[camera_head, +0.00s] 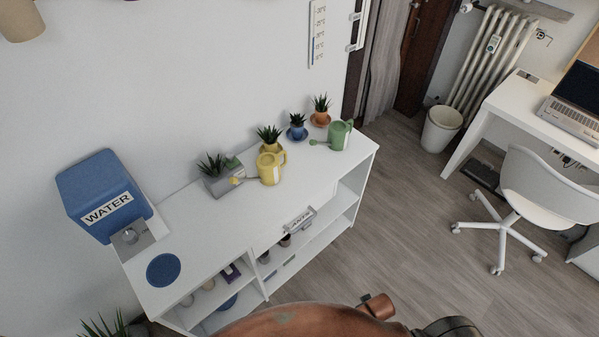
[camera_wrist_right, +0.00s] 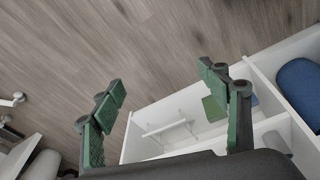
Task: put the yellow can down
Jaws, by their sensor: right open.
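The yellow can (camera_head: 270,168) is a small watering can with its spout toward the left. It stands upright on top of the white shelf desk (camera_head: 205,240), in front of a plant in a yellow pot (camera_head: 268,140). No gripper touches it. My right gripper (camera_wrist_right: 163,84) is open in the wrist view, with nothing between its green-padded fingers. Floor and the edge of white shelving (camera_wrist_right: 180,105) lie beyond the fingers. The yellow can is not in the wrist view. My left gripper is not in view.
A green watering can (camera_head: 340,136) stands to the right on the desk. A grey planter (camera_head: 222,180) is left of the yellow can. A blue water tank (camera_head: 100,195) and a round blue mat (camera_head: 163,270) are at the left end. The desk's front middle is clear.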

